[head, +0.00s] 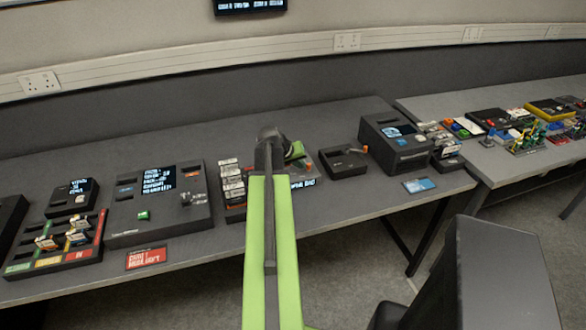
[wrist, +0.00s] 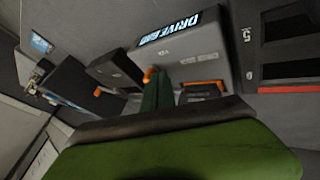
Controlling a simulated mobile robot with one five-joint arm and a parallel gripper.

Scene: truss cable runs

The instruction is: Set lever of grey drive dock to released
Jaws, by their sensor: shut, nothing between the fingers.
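The drive bay, a grey unit with a lit "DRIVE BAY" label, shows in the wrist view (wrist: 198,52); I take it to be the grey drive dock. It has an orange lever (wrist: 205,86) at its near right and another orange piece (wrist: 150,74) at its near left. My gripper (wrist: 155,88) is shut and empty, its green fingers right by the left orange piece; I cannot tell if they touch. In the head view my arm covers much of the unit; its right side (head: 305,170) shows. The lever setting cannot be read.
A separate dark dock (head: 345,163) with an orange lever stands to the right, then a black box (head: 395,140). Left of my arm are a rack of labelled cartridges (head: 232,185) and a panel with a screen (head: 158,203). The table's front edge has some bare room.

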